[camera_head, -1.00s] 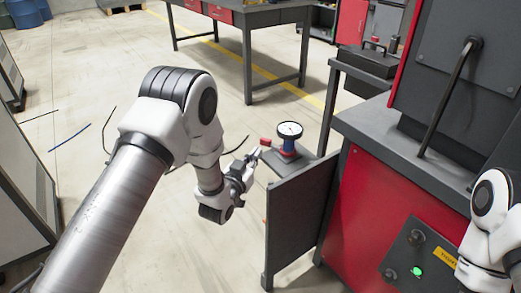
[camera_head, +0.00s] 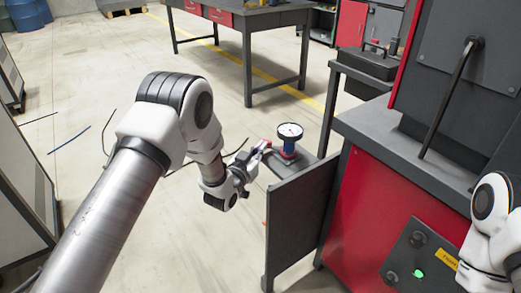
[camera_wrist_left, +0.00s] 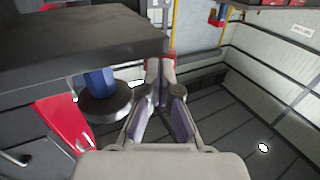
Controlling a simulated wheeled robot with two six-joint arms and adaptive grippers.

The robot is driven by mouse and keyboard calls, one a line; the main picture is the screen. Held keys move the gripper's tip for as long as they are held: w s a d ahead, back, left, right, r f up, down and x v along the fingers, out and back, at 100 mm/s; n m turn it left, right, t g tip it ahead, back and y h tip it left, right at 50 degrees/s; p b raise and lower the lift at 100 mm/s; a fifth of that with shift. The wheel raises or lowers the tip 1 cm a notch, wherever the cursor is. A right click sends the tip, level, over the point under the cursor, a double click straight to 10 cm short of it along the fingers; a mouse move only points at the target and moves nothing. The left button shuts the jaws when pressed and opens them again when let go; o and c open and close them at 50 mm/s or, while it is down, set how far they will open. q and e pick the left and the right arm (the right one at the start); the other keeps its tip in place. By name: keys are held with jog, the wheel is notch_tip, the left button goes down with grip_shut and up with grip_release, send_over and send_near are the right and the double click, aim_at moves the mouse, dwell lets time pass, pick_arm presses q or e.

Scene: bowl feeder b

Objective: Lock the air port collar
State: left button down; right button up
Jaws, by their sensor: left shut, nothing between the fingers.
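A dial gauge (camera_head: 290,131) with a white face stands on a blue body (camera_head: 289,145) with a red ring near its foot, on a small grey shelf (camera_head: 300,165). A small red piece (camera_head: 267,142) is left of it. My left gripper (camera_head: 262,147) is shut and empty at this red piece; I cannot tell whether they touch. In the left wrist view the closed fingertips (camera_wrist_left: 160,65) have red (camera_wrist_left: 173,60) just behind them. The blue body (camera_wrist_left: 98,82) shows left of the fingers there. I cannot make out the collar's lock state. My right gripper is out of view.
A dark panel (camera_head: 295,220) stands below the shelf. A red and grey machine (camera_head: 370,205) with a green light is on the right. A workbench (camera_head: 255,17) is at the back. Open floor lies left of the shelf.

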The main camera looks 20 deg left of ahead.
pick_arm(q)
jog(key=shift+w+h, duration=0.15)
jog(key=shift+h, duration=0.15)
jog(key=w+m+h, duration=0.1)
jog(key=w+m+g+h+b, duration=0.1)
jog(key=h, duration=0.1)
jog(key=m+g+h, duration=0.1)
jog(key=m+h, duration=0.1)
jog(key=shift+w+a+f, duration=0.1)
jog(key=shift+w+a, duration=0.15)
jog(key=shift+w, duration=0.15)
jog(key=shift+w+d+m+g+h+b, duration=0.4)
jog(key=shift+w+m+g+h+b, duration=0.05)
jog(key=shift+w+m+g+h, duration=0.45)
jog(key=shift+w+d+m+g+h+b, duration=0.45)
jog(key=shift+w+m+g+h, duration=0.35)
jog(key=shift+h, duration=0.25)
jog(key=shift+w+d+m+g+h+b, duration=0.45)
jog(key=shift+w+m+g+h, duration=0.25)
jog(key=shift+g+h, duration=0.25)
